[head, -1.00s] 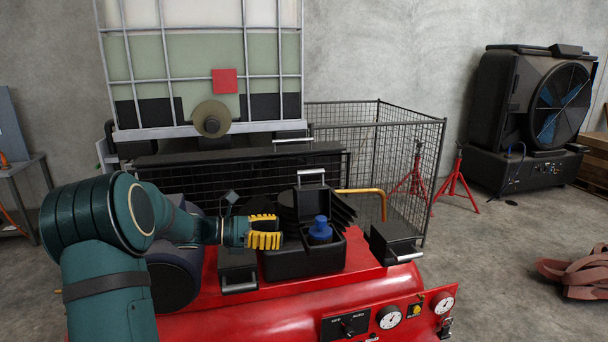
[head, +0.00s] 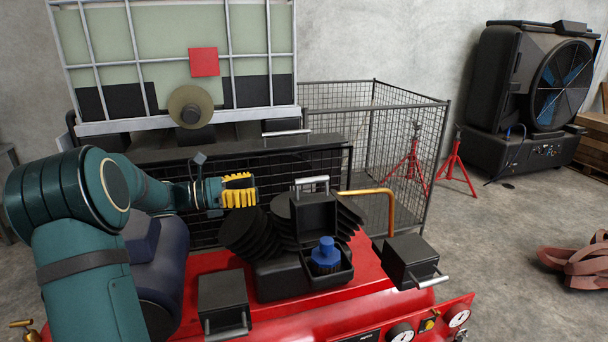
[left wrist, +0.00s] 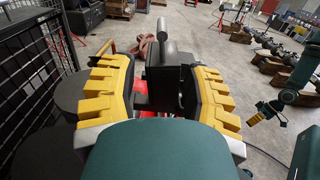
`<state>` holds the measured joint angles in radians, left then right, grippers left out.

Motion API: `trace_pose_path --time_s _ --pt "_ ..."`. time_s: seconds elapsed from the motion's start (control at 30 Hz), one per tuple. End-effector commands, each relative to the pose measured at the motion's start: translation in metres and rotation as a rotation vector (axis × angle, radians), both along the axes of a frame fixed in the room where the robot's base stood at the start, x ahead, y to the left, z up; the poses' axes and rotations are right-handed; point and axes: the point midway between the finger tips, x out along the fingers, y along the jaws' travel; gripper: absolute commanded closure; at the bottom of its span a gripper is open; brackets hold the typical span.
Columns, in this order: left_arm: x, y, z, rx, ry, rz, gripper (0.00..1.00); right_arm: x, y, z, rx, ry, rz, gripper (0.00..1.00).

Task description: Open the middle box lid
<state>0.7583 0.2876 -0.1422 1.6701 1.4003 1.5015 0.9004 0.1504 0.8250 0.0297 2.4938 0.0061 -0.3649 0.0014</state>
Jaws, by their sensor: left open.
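The middle box (head: 283,279) is black and sits on a red machine. Its lid (head: 314,216) stands raised, with a metal handle (head: 312,182) at its top. A blue knobbed thing (head: 325,257) sits in the open box. My left gripper (head: 240,190) has yellow fingers, is open and empty, and hangs left of the raised lid, apart from it in the head view. In the left wrist view, the dark lid (left wrist: 168,72) and its handle show beyond and between the spread fingers (left wrist: 160,85). A small teal arm with a yellow gripper (left wrist: 256,117), apparently my right one, shows there; its jaws are unclear.
A closed black box with a handle stands on each side, left (head: 222,296) and right (head: 405,258). Black ribbed parts (head: 250,233) and an orange pipe (head: 372,192) crowd the lid. A wire cage (head: 400,140) and a caged tank (head: 150,60) stand behind.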

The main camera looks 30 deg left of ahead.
Motion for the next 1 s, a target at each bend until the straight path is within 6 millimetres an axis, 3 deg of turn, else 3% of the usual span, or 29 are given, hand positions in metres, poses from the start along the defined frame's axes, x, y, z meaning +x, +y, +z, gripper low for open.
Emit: trace_pose_path --time_s 0.27,0.7,1.0 --pt "0.020 -0.019 0.001 -0.001 -0.001 -0.005 0.52 0.000 -0.001 0.002 0.000 0.000 -0.001 0.28" --pt "0.084 -0.073 0.001 0.000 0.000 -0.004 0.52 -0.001 -0.001 0.010 0.001 0.001 0.000 0.28" --pt "0.104 -0.089 0.000 0.000 0.000 -0.001 0.52 -0.001 -0.001 0.013 0.002 0.001 0.000 0.28"
